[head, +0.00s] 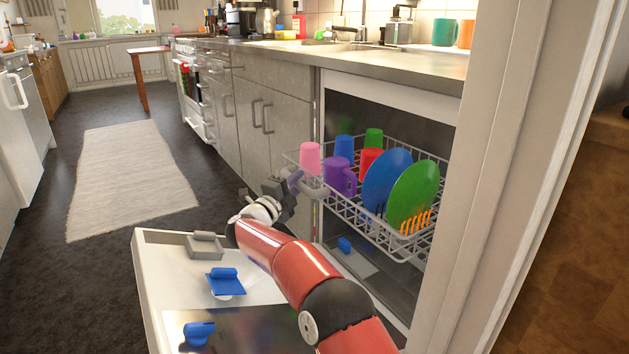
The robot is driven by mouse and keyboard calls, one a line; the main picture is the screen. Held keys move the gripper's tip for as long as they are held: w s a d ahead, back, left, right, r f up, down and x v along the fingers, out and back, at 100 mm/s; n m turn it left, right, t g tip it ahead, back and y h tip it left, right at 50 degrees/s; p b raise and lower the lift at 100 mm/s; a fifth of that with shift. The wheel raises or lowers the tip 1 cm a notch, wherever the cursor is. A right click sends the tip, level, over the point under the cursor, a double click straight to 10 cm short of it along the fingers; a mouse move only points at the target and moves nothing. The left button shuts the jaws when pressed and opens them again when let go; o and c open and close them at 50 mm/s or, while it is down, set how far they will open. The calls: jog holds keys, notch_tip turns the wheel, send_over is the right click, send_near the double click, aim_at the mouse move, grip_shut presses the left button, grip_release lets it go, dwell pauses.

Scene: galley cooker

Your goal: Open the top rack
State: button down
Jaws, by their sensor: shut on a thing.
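The top rack (352,212) is a grey wire basket in the dishwasher, reaching out past the front of the opening. It holds several coloured cups, a blue plate (386,180) and a green plate (411,196). My gripper (292,183) is at the rack's front left corner, shut on the rack's front edge. The exact contact between the fingers and the rack is small and partly hidden by the gripper body. The dishwasher door (165,275) is folded down, open, below my red arm.
A white wall edge (510,180) stands close on the right of the dishwasher. Grey cabinets (265,115) run along the left of it under the counter (420,62). The dark floor with a pale rug (130,175) is open on the left.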

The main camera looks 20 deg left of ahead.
jog(key=s+a, duration=0.6)
jog(key=s, duration=0.2)
jog(key=shift+f, duration=0.2)
jog(key=c, duration=1.5)
grip_release()
jog(key=shift+w, duration=0.1)
jog(key=shift+o, duration=1.1)
jog(key=shift+r, duration=0.1)
jog(key=v, duration=0.7)
jog(key=shift+s+a, duration=0.15)
jog(key=shift+s, duration=0.25)
